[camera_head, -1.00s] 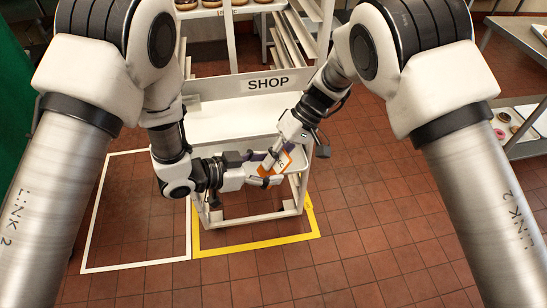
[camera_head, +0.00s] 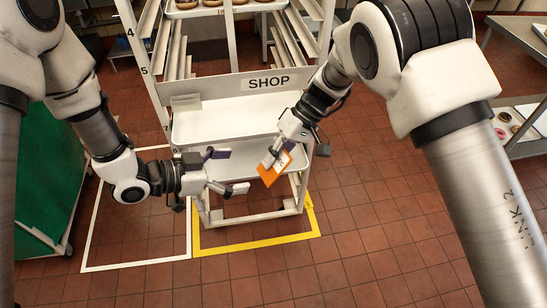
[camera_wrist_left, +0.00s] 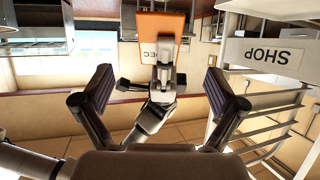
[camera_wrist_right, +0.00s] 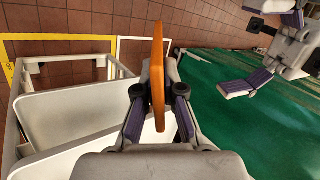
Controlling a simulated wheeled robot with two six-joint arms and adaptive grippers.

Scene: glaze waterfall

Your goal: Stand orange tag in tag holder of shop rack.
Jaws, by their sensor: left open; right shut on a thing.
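The orange tag (camera_head: 275,168) is held in my right gripper (camera_head: 274,156), in front of the right part of the shop rack. In the right wrist view the tag (camera_wrist_right: 158,75) shows edge-on between the closed fingers. The left wrist view shows its orange face (camera_wrist_left: 160,38) with part of its lettering, beyond the open fingers. My left gripper (camera_head: 228,170) is open and empty, left of the tag and apart from it. The shop rack (camera_head: 250,128) has white shelves and a plate reading SHOP (camera_head: 268,83).
Yellow floor lines (camera_head: 255,244) surround the rack's foot, with a white outline (camera_head: 135,266) to its left. A green-sided cart (camera_head: 45,190) stands at far left. A metal table (camera_head: 525,45) is at right. The floor in front is clear.

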